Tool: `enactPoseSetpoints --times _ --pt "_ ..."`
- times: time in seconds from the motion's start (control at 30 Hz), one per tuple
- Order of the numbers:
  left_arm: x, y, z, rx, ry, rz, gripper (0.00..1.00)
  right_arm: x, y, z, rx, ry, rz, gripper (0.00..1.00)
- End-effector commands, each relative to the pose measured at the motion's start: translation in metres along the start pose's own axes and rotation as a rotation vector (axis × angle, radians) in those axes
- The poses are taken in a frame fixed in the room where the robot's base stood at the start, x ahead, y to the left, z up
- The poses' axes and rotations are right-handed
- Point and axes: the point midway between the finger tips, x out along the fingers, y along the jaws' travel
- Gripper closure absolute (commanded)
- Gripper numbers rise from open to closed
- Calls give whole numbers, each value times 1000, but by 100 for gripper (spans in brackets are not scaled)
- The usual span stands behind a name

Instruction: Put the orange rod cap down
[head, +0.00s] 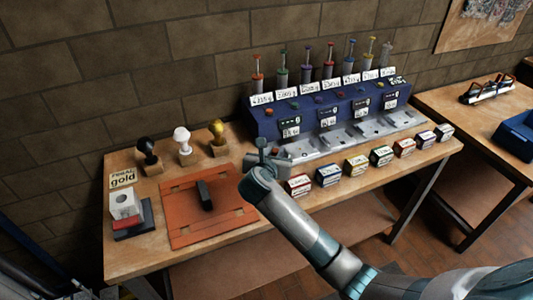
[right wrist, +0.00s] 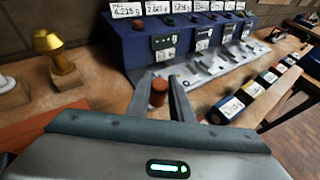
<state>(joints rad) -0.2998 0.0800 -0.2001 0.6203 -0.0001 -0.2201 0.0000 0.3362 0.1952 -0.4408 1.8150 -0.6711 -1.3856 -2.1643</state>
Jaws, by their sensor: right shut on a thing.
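The orange rod cap (right wrist: 159,90) is a small reddish-orange cylinder between the fingers of my right gripper (right wrist: 162,86) in the right wrist view. The right gripper is shut on it. In the head view my right gripper (head: 268,154) is above the front left part of the bench, by the left end of the blue stepped stand (head: 262,120). In that view I cannot clearly make out the cap. My left gripper is not in view.
Several labelled boxes (head: 328,175) line the bench's front edge right of the gripper. Grey trays (head: 340,141) lie before the stand. Left are an orange mat (head: 180,228) with a black block (head: 205,195) and several knobbed stamps (head: 183,140).

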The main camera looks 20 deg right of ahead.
Motion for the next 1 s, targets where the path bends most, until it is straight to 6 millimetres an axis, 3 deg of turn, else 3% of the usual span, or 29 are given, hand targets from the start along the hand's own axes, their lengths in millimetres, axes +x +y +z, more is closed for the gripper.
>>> enactPoseSetpoints --times 0.2,0.77,0.87,1.0 --pt "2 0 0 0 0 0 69 -6 -9 4 -1 -1 1 100" --pt "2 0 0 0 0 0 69 -7 -9 4 -1 0 1 100" --pt "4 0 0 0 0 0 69 -12 -8 2 -3 -2 5 100" --pt "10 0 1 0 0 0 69 -33 -4 -5 -16 -7 21 100"
